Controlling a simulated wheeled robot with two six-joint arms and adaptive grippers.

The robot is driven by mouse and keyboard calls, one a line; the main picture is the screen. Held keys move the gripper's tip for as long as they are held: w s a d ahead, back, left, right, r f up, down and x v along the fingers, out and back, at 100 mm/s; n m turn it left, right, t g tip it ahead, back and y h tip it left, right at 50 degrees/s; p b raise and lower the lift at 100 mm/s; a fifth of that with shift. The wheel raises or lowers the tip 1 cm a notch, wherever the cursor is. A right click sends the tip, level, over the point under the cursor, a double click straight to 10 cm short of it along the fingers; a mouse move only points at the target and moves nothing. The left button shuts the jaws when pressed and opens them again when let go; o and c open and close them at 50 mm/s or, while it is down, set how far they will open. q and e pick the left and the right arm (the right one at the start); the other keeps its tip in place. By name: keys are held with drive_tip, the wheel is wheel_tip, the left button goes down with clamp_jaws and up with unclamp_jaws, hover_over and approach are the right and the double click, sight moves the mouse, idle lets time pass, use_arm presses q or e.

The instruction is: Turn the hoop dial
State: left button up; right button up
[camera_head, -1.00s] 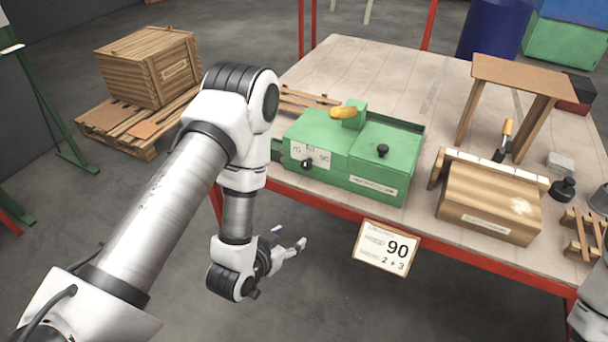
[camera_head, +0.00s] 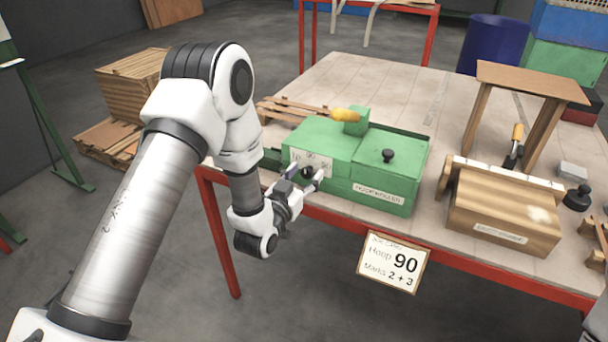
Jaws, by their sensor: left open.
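The hoop dial (camera_head: 307,172) is a small black knob on the front face of the green hoop roller box (camera_head: 365,190), below a white scale plate (camera_head: 318,160). My left gripper (camera_head: 305,180) is open right at the dial, with one finger on each side of it in the picture. Whether the fingers touch the dial, I cannot tell. The gripper partly covers the dial and the lower part of the scale. A card (camera_head: 393,265) on the table's front edge reads "Hoop 90, Marks 2 + 3". My right gripper is out of view.
The table (camera_head: 340,85) has a red frame. A wooden box (camera_head: 500,210) and a small wooden stand (camera_head: 530,80) are at the right. A black knob (camera_head: 388,156) and a yellow-handled part (camera_head: 345,115) sit on the green box. A pallet (camera_head: 290,110) lies behind it.

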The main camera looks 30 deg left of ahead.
use_arm(q)
clamp_jaws()
drive_tip(key=shift+m, duration=0.4)
drive_tip(key=m, duration=0.3)
drive_tip(key=shift+d+m, duration=0.1)
drive_tip(key=shift+m, duration=2.4)
unclamp_jaws()
